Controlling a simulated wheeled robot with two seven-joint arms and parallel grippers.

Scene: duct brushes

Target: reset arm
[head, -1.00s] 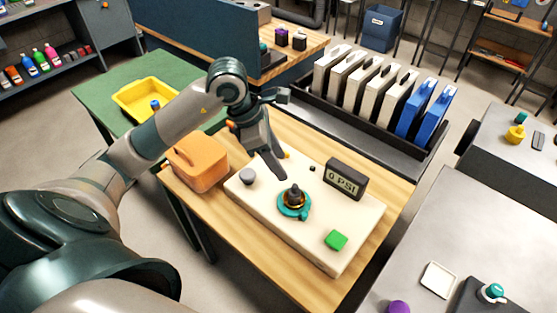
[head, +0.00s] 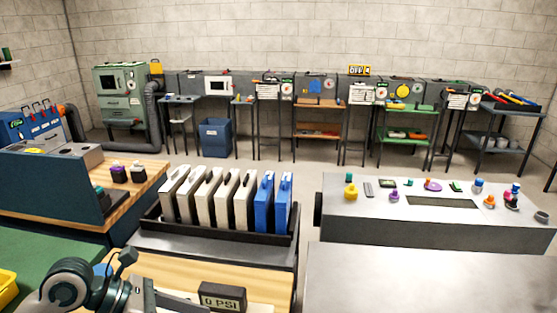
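My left arm comes in at the bottom left, over the wooden table (head: 175,270). Its gripper (head: 165,300) is cut off by the lower edge, so I cannot tell whether it is open or shut. Behind it a small part of a pale board shows, with a dark display (head: 222,298) reading 0 PSI at its far side. The rest of the board is out of view. My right gripper is not in view.
A black rack (head: 215,234) holds several white cases and blue cases (head: 264,200) behind the table. A grey bench (head: 440,225) with small coloured parts stands at right. A dark blue panel (head: 60,190) stands at left. Several workstations line the back wall.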

